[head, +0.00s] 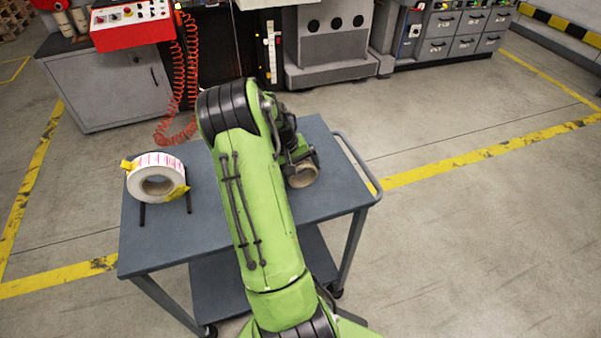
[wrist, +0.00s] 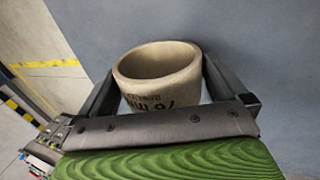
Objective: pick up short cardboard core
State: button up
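The short cardboard core (wrist: 157,88) is a tan, open-ended ring with dark printed marks on its side. In the wrist view it sits between the two fingers of my gripper (wrist: 160,75), one finger on each side, very close to its wall. I cannot tell whether both fingers press on it. In the head view the core (head: 302,174) shows at the right part of the grey cart top, partly hidden by my gripper (head: 296,158). I cannot tell whether it rests on the surface.
A white label roll (head: 158,173) with pink print and yellow tabs stands on dark supports on the left of the cart (head: 225,228). The cart's right edge has a handle rail. Machines and a red control box (head: 130,25) stand behind. Floor to the right is clear.

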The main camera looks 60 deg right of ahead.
jog(key=c, duration=0.6)
notch_tip(320, 180, up, 10)
jog(key=p, duration=0.2)
jog(key=shift+p, duration=0.3)
